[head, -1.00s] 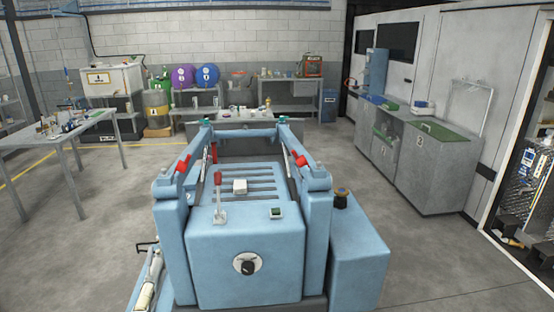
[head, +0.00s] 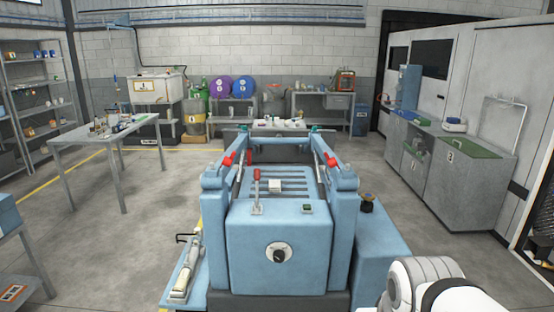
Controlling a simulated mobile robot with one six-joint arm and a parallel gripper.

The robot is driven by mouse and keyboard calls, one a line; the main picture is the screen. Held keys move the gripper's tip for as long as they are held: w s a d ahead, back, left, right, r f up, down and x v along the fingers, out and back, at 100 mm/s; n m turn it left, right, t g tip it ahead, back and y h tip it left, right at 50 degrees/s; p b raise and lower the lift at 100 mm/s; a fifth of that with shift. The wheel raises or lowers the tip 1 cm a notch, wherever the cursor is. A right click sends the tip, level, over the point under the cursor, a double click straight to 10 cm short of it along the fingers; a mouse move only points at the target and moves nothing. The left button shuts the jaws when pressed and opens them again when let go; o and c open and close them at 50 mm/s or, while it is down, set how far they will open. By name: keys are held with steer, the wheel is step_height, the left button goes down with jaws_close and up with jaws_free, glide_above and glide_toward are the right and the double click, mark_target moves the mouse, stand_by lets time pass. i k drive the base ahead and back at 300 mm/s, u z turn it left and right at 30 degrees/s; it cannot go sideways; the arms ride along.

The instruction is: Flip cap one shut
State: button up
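I cannot make out cap one in the head view; anything that small is too far off to tell. At the back wall hang a purple reel (head: 219,87) and a blue reel (head: 245,88), each with a small white mark. A yellow drum (head: 194,119) with a white label stands to their left. My gripper is not in view; only a white link of my arm shows at the lower right.
A blue machine (head: 279,245) with a red-tipped lever stands close in front. A workbench (head: 107,137) with small items is at the left, shelves (head: 35,85) behind it. Grey cabinets (head: 464,189) line the right wall. Open floor lies between the bench and machine.

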mark_target(331, 162)
steer(key=i, duration=1)
steer(key=u, duration=0.05)
